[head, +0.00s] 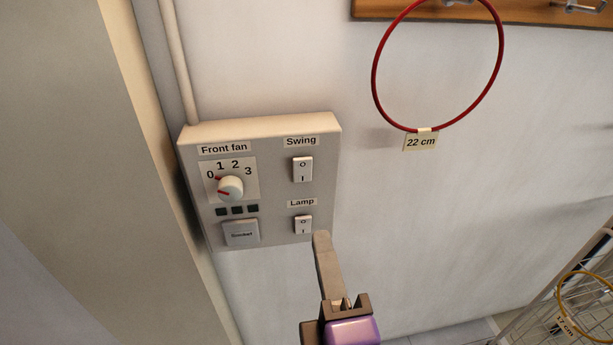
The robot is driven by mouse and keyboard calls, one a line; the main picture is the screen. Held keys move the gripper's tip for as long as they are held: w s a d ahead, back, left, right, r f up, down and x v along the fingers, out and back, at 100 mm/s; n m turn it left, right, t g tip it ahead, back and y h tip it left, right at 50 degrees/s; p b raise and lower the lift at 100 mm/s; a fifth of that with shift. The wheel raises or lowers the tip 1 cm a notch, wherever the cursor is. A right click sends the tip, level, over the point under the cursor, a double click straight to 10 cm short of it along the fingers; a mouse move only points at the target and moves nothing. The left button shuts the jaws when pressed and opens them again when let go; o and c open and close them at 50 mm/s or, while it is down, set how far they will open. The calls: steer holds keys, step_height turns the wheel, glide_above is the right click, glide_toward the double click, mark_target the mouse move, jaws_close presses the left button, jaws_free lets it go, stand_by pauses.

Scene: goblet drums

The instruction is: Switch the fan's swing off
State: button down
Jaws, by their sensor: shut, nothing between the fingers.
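A pale control box (270,190) is fixed to the wall. Its upper right holds the white Swing rocker switch (302,169), marked O at the top and I at the bottom, under the label "Swing" (301,141). I cannot tell for sure which side of the rocker is pressed in. My gripper (321,237) is shut and empty. Its tips are at the lower right corner of the box, just below and right of the Lamp switch (302,223) and well below the Swing switch. I cannot tell whether the tips touch the box.
On the box's left are the "Front fan" knob (230,188), dark small squares (237,210) and a square button (241,233). A conduit (178,60) runs up. A red hoop (374,75) hangs upper right; a wire rack (570,300) is lower right. Wall between is clear.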

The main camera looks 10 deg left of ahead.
mark_target(304, 165)
steer(key=p+x, duration=0.2)
steer(key=x, duration=1.1)
steer(key=shift+w+r, duration=0.1)
steer(key=shift+w, duration=0.3)
steer(key=shift+p, duration=0.4)
steer(key=shift+w+a+r+p, duration=0.15)
steer(key=shift+r+p, duration=0.15)
steer(key=shift+p, duration=0.5)
steer(key=shift+f, duration=0.25)
